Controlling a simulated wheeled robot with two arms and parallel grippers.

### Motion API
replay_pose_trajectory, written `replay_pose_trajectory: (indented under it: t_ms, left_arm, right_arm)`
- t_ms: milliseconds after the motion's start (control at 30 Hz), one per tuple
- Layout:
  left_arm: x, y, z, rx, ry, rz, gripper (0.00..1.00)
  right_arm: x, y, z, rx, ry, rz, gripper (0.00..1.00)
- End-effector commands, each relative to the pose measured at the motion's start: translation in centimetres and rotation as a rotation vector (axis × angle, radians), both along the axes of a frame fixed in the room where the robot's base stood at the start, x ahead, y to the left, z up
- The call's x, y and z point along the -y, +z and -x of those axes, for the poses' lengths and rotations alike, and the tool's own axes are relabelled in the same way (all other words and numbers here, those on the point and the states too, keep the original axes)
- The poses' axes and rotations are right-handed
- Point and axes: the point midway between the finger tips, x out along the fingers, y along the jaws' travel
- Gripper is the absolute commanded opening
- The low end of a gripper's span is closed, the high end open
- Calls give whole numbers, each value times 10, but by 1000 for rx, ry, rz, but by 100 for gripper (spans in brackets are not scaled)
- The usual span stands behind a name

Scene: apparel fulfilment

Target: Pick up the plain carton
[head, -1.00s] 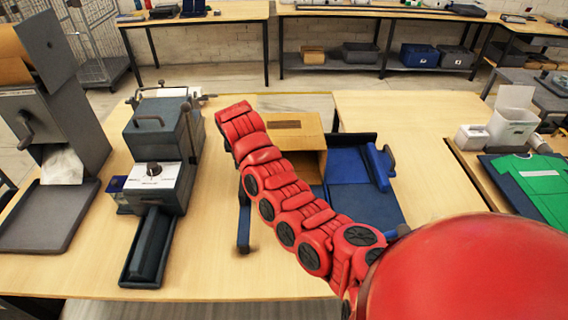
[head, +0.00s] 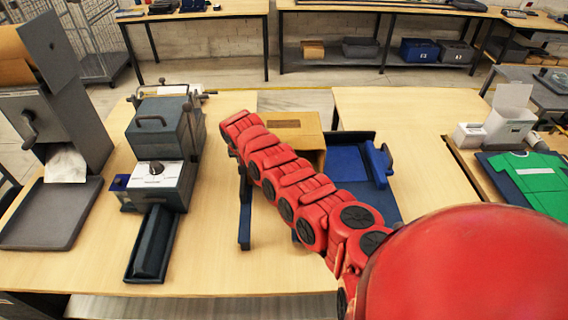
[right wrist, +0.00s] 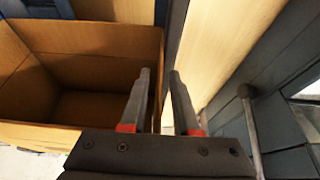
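The plain carton (head: 307,138) is brown cardboard and stands on the table, partly hidden behind my red right arm in the head view. In the right wrist view the carton (right wrist: 80,70) is open towards the camera and fills the left side. My right gripper (right wrist: 161,85) is open, its two fingers apart at the carton's right wall. I cannot tell whether either finger touches the wall. In the head view this gripper is hidden by the arm. My left gripper is not in view.
A blue tray fixture (head: 350,185) lies right of the carton, with a dark blue bar (head: 244,215) on the left. A grey machine with a lever (head: 165,140) stands to the left. Bare tabletop (head: 215,245) lies between machine and bar.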

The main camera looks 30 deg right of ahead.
Motion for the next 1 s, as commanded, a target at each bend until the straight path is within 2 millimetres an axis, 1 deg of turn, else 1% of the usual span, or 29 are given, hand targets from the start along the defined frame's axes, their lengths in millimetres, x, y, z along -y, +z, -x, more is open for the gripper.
replay_pose_trajectory:
  t_ms: [33,133,1000]
  left_arm:
    - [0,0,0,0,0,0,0]
    - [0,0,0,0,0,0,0]
    - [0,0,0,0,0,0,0]
  right_arm:
    - [0,0,0,0,0,0,18]
    - [0,0,0,0,0,0,0]
    - [0,0,0,0,0,1,0]
